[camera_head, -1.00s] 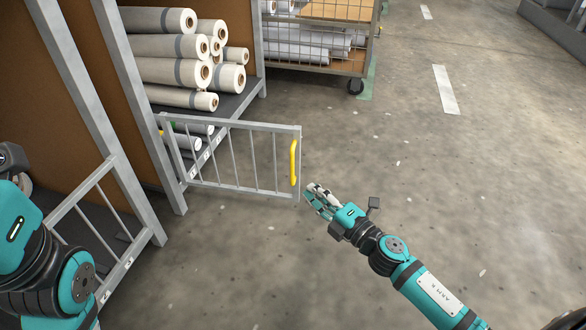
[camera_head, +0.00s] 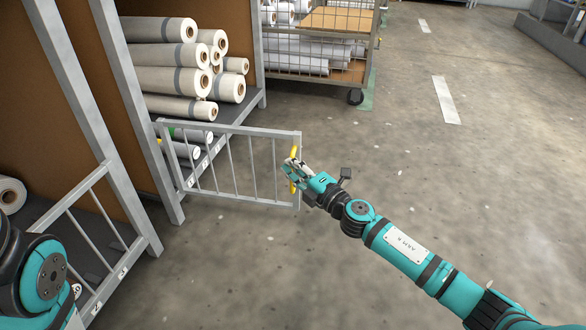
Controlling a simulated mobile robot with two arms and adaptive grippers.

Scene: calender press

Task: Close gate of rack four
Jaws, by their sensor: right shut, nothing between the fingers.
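A grey metal gate (camera_head: 235,129) with vertical bars stands swung out from the rack with the fabric rolls (camera_head: 172,81). Its hinge side is at the rack post on the left, and its free end points right into the aisle. A yellow handle (camera_head: 293,186) is on the free end. My right gripper (camera_head: 290,167) is shut and empty, with its fingers in front of the handle and hiding its middle. I cannot tell if they touch it. My left arm shows at the lower left, but its gripper is out of view.
Another barred gate (camera_head: 66,212) stands at the nearer rack on the left, close to my left arm. A wire cage cart (camera_head: 318,72) with white rolls stands beyond the gate. The concrete floor (camera_head: 420,175) to the right is clear.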

